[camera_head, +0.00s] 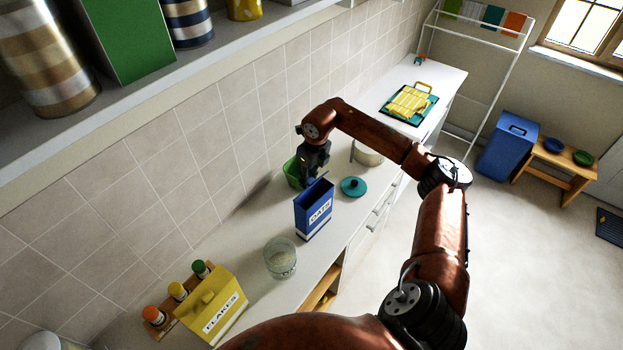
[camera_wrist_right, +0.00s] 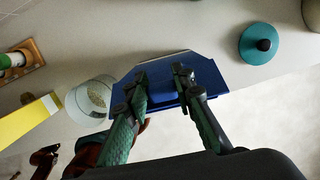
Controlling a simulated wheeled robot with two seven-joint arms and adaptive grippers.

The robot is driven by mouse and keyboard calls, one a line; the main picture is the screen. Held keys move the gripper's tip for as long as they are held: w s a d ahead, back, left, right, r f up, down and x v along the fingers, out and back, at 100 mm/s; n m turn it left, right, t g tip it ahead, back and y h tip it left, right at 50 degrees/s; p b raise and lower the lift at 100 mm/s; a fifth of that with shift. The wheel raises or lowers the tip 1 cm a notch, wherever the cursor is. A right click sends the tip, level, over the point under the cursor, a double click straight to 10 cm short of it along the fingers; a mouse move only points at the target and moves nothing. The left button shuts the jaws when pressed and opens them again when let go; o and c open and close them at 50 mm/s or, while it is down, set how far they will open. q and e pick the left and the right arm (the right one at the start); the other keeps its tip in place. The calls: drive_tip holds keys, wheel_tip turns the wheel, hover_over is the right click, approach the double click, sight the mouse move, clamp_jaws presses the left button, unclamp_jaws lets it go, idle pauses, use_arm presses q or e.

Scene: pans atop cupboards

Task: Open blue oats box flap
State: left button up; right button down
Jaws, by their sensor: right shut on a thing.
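The blue oats box (camera_head: 313,212) stands upright on the white counter in the head view, its "OATS" label facing front. Its top looks dark blue; I cannot tell clearly how far the flap is open. My right gripper (camera_head: 311,181) reaches down to the box's top edge from the back. In the right wrist view the box (camera_wrist_right: 210,82) lies under the fingers, and my right gripper (camera_wrist_right: 163,85) is shut on a blue part between them, seemingly the flap. The fingers hide some of the top. My left gripper is not in view.
A glass jar (camera_head: 281,258) and yellow flakes box (camera_head: 212,305) stand on the near side of the oats box. A green container (camera_head: 292,172) is behind it. A teal lid (camera_head: 353,187) and pot (camera_head: 367,155) are on the far side. A shelf (camera_head: 215,55) runs above.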

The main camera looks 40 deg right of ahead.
drive_tip(key=shift+w+a+f+g+h+p, duration=0.15)
drive_tip(key=shift+w+g, duration=0.3)
drive_tip(key=shift+g, duration=0.45)
drive_tip(key=shift+w+a+g+h+p, duration=0.15)
drive_tip(key=shift+w+g, duration=0.25)
drive_tip(key=shift+g, duration=0.5)
drive_tip(key=shift+w+f+g+h+p, duration=0.15)
drive_tip(key=shift+w+g, duration=0.3)
drive_tip(key=shift+g, duration=0.45)
drive_tip(key=c, duration=1.6)
unclamp_jaws()
